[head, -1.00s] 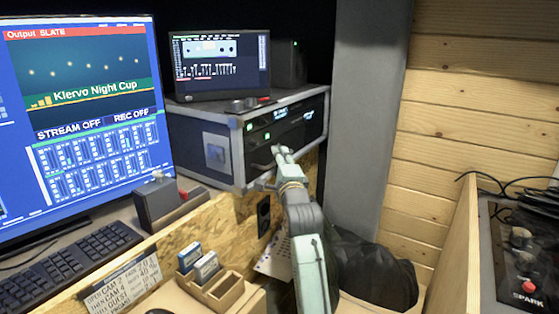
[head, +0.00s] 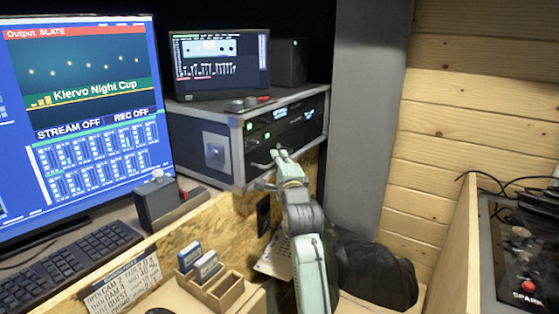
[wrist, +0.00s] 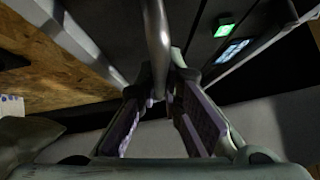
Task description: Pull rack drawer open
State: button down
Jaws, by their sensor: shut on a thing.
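The rack (head: 218,150) is a dark case with metal edges. It stands on the wooden ledge in the head view, its front panel facing right with lit green and pale displays. My gripper (head: 279,156) is at the lower part of that front. In the wrist view, my gripper (wrist: 163,92) is shut on a round metal bar handle (wrist: 157,35), which runs between the two fingers. The fingers and arm hide the lower front in the head view. I cannot tell whether the drawer stands out from the rack.
A small monitor (head: 220,59) and a dark box (head: 288,63) sit on and behind the rack. A large screen (head: 85,110) and keyboard (head: 70,264) are at left. A card holder (head: 224,290) is in front. A grey pillar (head: 366,110) stands to the right.

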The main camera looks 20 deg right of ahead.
jog(key=s+d, duration=1.3)
jog(key=s, duration=0.3)
jog(key=shift+s+p, duration=0.4)
jog(key=shift+f, duration=0.1)
jog(key=c, duration=1.7)
grip_release()
jog(key=s, duration=0.5)
jog(key=s+a+f, duration=0.1)
jog(key=s, duration=0.1)
jog(key=shift+s, duration=0.2)
jog(key=shift+r, duration=0.15)
